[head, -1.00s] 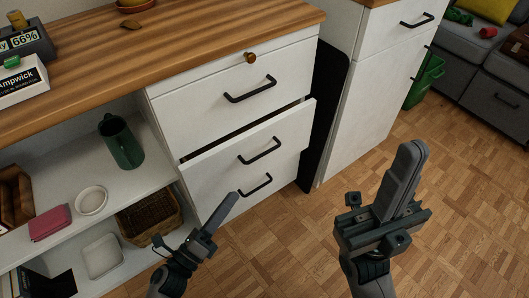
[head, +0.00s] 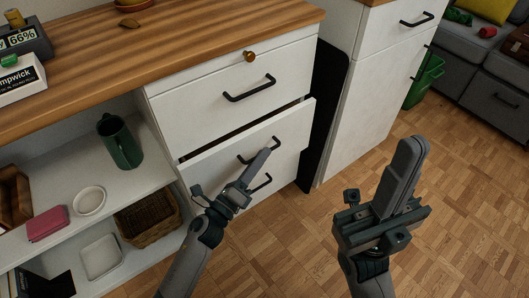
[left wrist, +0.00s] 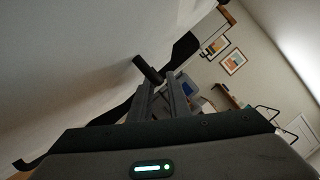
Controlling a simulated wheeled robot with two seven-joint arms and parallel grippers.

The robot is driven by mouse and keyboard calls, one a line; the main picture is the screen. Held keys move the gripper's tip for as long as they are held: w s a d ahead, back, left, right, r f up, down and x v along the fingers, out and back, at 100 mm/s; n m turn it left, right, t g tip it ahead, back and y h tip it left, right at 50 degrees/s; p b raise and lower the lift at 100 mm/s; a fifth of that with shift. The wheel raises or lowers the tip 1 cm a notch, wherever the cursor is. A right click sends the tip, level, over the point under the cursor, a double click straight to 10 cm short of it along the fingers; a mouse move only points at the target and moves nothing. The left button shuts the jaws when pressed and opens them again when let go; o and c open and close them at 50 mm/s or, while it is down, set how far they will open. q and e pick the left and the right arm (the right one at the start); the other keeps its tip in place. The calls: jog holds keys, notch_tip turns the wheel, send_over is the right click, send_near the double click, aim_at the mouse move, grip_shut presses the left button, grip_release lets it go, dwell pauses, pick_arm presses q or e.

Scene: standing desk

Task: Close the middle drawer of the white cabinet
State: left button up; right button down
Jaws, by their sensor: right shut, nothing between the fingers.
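The white cabinet (head: 185,102) has its middle drawer (head: 292,138) standing a little out, with a dark gap along its top edge. The drawer has a black bar handle (head: 246,158), partly covered by my left gripper. My left gripper (head: 265,158) is in front of the drawer face, its tips at the handle; touching or not is unclear. In the left wrist view, its two fingers (left wrist: 162,88) point at a dark bar (left wrist: 148,70) by the white front; their gap is hard to judge. My right gripper (head: 412,150) is shut and empty, over the floor.
The top drawer (head: 200,103) looks closed. Open shelves on the left hold a green mug (head: 122,145), a bowl (head: 90,200) and a wicker basket (head: 148,222). Another white cabinet (head: 370,100) stands to the right. The parquet floor (head: 300,245) in front is clear.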

pick_arm(q)
jog(key=shift+x, duration=1.15)
grip_shut()
dwell(0.7)
